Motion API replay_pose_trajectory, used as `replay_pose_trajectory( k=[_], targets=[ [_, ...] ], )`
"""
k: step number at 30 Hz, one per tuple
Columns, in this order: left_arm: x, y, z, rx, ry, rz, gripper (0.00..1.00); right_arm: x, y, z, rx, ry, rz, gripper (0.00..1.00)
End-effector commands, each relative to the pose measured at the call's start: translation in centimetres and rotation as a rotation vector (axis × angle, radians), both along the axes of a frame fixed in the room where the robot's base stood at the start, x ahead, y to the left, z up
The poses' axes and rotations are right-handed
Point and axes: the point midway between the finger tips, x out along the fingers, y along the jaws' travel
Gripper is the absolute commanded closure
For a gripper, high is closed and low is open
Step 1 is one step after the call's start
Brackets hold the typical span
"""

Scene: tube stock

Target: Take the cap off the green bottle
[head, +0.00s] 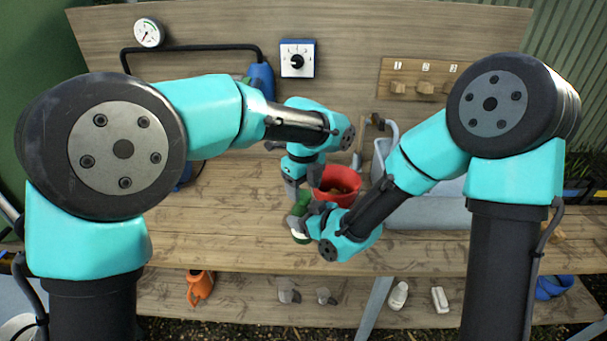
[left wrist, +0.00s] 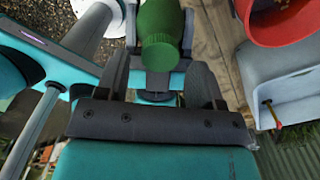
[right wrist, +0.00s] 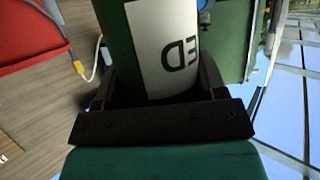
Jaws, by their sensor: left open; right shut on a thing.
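The green bottle (head: 301,207) is near the middle of the bench in the head view, with a white label low on its side. My right gripper (head: 308,224) is shut on its body; the right wrist view shows the green wall and white label (right wrist: 165,45) between the fingers. The bottle's green ribbed cap (left wrist: 160,50) shows in the left wrist view. My left gripper (left wrist: 158,75) is open, with one finger on each side of the cap. In the head view the left gripper is just above the bottle; whether its fingers touch the cap I cannot tell.
A red pot (head: 338,184) stands close behind and right of the bottle. A grey basin (head: 425,212) is further right. A blue cylinder with a black hose (head: 190,49) is at the back left. The bench front (head: 220,245) is clear.

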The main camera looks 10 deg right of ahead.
Motion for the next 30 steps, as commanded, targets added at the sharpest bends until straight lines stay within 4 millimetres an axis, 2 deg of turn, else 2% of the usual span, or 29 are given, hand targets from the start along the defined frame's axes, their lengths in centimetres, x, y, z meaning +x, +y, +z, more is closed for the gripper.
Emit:
replay_pose_trajectory(
  k=[6, 16, 30],
  targets=[
    [0.0, 0.0, -1.9, 0.001, 0.001, 0.000, 0.39, 0.0, 0.0, 0.0, 0.001, -0.001, 0.000, 1.00],
    [0.0, 0.0, -2.2, 0.000, -0.001, 0.000, 0.40, 0.0, 0.0, 0.0, 0.001, -0.001, 0.000, 1.00],
    [0.0, 0.0, -2.1, 0.000, -0.001, 0.000, 0.85, 0.0, 0.0, 0.0, 0.001, -0.001, 0.000, 1.00]
  ],
)
